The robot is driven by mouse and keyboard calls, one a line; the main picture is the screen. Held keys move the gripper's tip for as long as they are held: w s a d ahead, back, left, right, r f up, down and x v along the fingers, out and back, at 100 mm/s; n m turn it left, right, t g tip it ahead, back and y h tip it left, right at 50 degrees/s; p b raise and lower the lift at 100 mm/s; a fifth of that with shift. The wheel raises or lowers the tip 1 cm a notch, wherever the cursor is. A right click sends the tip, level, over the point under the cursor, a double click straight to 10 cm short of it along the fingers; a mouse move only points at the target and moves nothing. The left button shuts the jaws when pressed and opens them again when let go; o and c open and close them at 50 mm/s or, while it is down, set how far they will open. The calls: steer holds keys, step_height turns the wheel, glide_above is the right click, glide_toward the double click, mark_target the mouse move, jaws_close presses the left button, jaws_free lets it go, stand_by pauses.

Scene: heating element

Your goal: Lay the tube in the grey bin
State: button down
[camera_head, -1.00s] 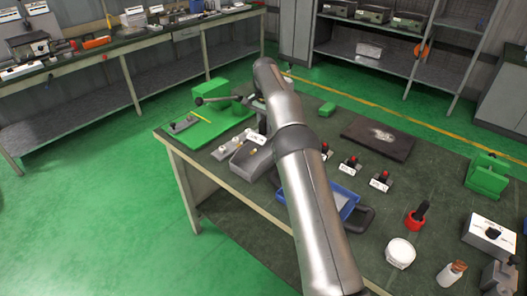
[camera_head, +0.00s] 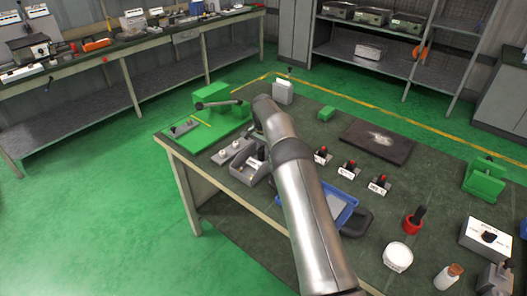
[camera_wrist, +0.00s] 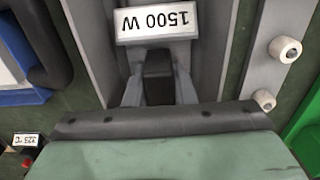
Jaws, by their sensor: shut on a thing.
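The grey bin (camera_head: 241,172) stands near the table's front edge in the head view. In the wrist view the bin (camera_wrist: 92,40) lies just beyond my gripper, with a white "1500 W" label (camera_wrist: 157,22). My gripper (camera_wrist: 158,92) is low over the bin. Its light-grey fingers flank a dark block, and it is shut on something. I cannot make out the tube clearly; whether the dark block belongs to it I cannot tell. My arm hides part of the bin in the head view.
A grey strip with white knobs (camera_wrist: 285,49) lies beside the bin. A blue tray (camera_head: 345,207) and small labelled switches (camera_head: 349,168) are to its right. A green fixture with a lever (camera_head: 212,98) stands to the left. A dark mat (camera_head: 377,142) lies behind.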

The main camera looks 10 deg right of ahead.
steer(key=shift+f, duration=0.2)
steer(key=c, duration=1.2)
jaws_free()
steer(key=shift+r, duration=0.1)
